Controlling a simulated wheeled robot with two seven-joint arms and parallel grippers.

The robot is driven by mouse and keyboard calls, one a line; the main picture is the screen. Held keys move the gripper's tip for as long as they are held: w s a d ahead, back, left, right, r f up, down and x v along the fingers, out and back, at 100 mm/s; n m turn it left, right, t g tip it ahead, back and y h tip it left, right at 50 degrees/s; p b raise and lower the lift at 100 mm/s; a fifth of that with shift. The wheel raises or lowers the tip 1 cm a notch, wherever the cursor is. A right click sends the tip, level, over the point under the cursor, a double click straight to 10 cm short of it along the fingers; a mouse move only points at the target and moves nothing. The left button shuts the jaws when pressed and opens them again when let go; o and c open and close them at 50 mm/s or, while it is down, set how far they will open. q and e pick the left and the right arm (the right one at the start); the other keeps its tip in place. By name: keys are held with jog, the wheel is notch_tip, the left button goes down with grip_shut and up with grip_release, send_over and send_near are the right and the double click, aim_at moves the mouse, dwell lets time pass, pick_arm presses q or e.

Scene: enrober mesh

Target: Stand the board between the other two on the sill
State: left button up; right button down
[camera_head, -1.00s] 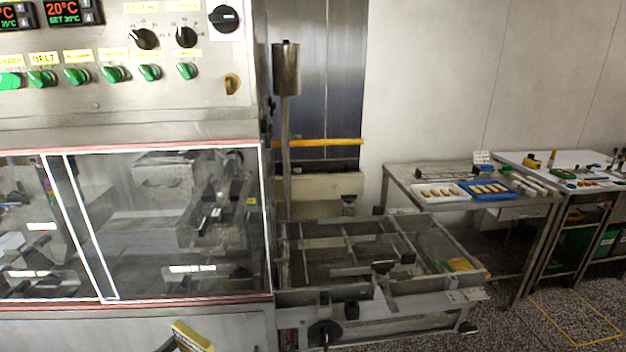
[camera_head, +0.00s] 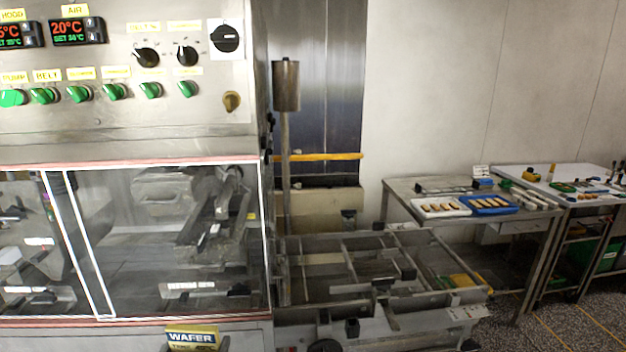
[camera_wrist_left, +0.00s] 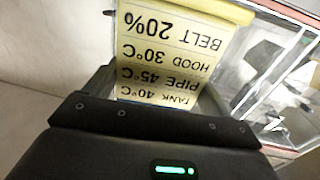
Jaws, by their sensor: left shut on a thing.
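A yellow-edged board (camera_head: 192,337) marked WAFER stands at the bottom edge of the head view, in front of the machine's lower front. My left gripper (camera_head: 198,348) is shut on its lower part and is mostly cut off by the frame. In the left wrist view the board (camera_wrist_left: 180,50) shows a pale face with BELT, HOOD, PIPE and TANK settings, upside down, between the dark fingers (camera_wrist_left: 150,108). I cannot make out the other two boards or tell which ledge is the sill. My right gripper is not in view.
The machine's clear window (camera_head: 160,245) with white edges lies behind the board. A metal conveyor frame (camera_head: 385,270) sticks out to the right. A side table (camera_head: 400,186) with a white tray (camera_head: 440,208) and a blue tray (camera_head: 490,205) stands farther right.

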pick_arm(q)
jog(key=shift+a, duration=0.15)
jog(key=shift+a, duration=0.3)
jog(key=shift+d+r, duration=0.1)
jog(key=s+d+r+m+g+h, duration=0.1)
jog(key=d+r+m+g+h, duration=0.1)
jog(key=d+m+h, duration=0.35)
jog(key=s+d+r+m+g+h, duration=0.25)
jog(key=d+h, duration=0.35)
jog(key=d, duration=0.4)
jog(key=w+d+f+m+g+h, duration=0.4)
jog(key=w+f+g, duration=0.1)
jog(key=shift+f+m, duration=0.15)
jog(key=shift+m, duration=0.15)
jog(key=shift+g+h, duration=0.35)
